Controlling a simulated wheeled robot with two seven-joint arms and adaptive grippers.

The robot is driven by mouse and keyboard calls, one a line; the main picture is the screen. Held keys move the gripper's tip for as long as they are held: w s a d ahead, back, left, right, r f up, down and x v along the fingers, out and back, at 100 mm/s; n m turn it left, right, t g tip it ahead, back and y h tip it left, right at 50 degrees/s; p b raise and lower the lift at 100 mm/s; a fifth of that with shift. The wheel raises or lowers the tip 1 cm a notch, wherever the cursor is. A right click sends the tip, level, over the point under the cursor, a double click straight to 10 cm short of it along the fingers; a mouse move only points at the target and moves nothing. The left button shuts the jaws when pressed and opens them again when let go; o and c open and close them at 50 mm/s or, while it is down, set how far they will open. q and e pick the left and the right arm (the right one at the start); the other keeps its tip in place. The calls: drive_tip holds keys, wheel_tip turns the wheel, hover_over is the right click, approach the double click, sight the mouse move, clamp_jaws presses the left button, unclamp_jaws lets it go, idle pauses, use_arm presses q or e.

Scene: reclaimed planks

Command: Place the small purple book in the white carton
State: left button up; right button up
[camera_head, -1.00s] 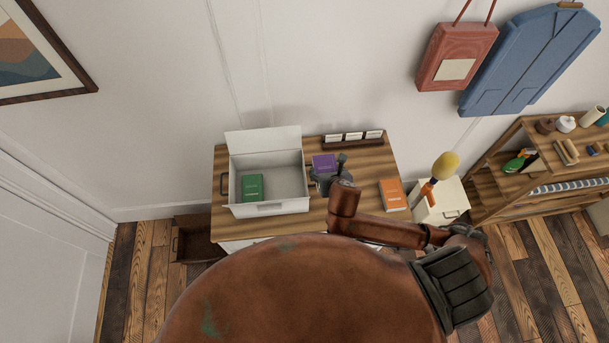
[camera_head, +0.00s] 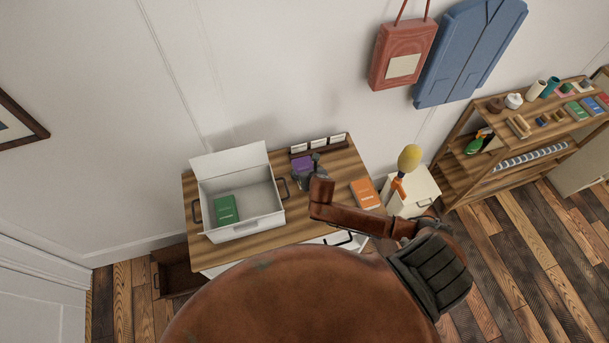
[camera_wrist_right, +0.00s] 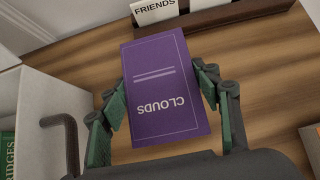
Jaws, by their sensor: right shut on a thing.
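The small purple book (camera_head: 302,164) is at the back of the plank-topped table, right of the white carton. In the right wrist view the book (camera_wrist_right: 164,85), titled "CLOUDS", lies between the green fingers of my right gripper (camera_wrist_right: 165,100), which is shut on its sides. In the head view my right gripper (camera_head: 311,176) partly covers the book. Whether the book touches the tabletop is hard to tell. The white carton (camera_head: 262,222) stands open on the table's left, lid raised at the back, with a green book (camera_head: 226,208) inside. My left gripper is not in view.
An orange book (camera_head: 365,194) lies on the table's right. A dark holder with white cards (camera_head: 320,145) stands at the back edge, behind the purple book. A white cabinet (camera_head: 413,190) with a yellow-headed item (camera_head: 409,158) and a wooden shelf (camera_head: 470,180) are to the right.

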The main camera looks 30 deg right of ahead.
drive_tip(key=shift+w+d+f, duration=0.15)
drive_tip(key=shift+w+f, duration=0.05)
drive_tip(key=shift+f, duration=1.65)
drive_tip(key=o, duration=1.3)
drive_tip(key=shift+f, duration=0.1)
